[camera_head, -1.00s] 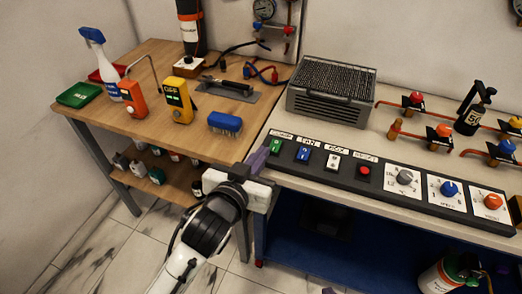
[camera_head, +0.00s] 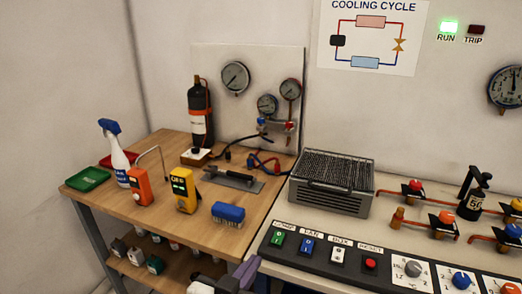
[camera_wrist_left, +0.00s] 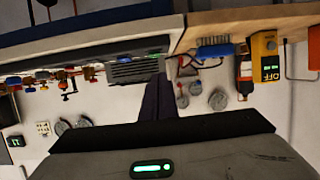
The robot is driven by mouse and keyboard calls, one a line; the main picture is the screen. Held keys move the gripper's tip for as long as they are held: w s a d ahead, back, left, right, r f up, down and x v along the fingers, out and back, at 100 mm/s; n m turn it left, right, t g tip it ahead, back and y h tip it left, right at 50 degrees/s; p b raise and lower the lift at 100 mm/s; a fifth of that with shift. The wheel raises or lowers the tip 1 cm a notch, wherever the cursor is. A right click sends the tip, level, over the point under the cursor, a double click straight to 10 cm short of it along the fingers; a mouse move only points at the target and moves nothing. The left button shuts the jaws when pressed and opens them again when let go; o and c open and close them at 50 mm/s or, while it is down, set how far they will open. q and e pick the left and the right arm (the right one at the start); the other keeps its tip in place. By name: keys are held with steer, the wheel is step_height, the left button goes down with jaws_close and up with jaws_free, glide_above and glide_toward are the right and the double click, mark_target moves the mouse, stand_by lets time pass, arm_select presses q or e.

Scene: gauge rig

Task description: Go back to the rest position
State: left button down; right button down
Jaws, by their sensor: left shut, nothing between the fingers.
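My left gripper (camera_head: 240,276) shows at the bottom edge of the head view, in front of the left end of the black control panel (camera_head: 316,262). Its purple fingers are together with nothing between them. The fingers also show in the left wrist view (camera_wrist_left: 158,100), closed and pointing toward the benches. The gripper appears apart from the green switch (camera_head: 277,239) and the blue switch (camera_head: 306,246). Most of my left arm is below the head view. My right gripper is in neither view.
The wooden table (camera_head: 150,205) holds a spray bottle (camera_head: 120,155), an orange meter (camera_head: 138,187), a yellow meter (camera_head: 184,190) and a blue brush (camera_head: 228,214). A grey finned unit (camera_head: 332,183) stands behind the panel. The RUN lamp (camera_head: 448,27) is lit green; TRIP (camera_head: 476,29) is dark.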

arm_select(q)
steer(key=s+a+f+n+g+y, duration=0.1)
steer(key=s+a+f+g+y, duration=0.2)
steer(key=s+a, duration=0.45)
steer(key=s+a+f+g, duration=0.3)
steer(key=s+a+f, duration=0.25)
steer(key=s, duration=0.35)
steer(key=s+a+f+n+g+y, duration=0.15)
steer(key=s+a+f+g, duration=0.25)
steer(key=s+a, duration=0.4)
steer(key=w+d+f+t+h, duration=0.2)
steer(key=d+f+t, duration=0.3)
steer(key=f, duration=0.7)
steer(key=shift+w+d+f, duration=0.35)
steer(key=shift+d, duration=0.35)
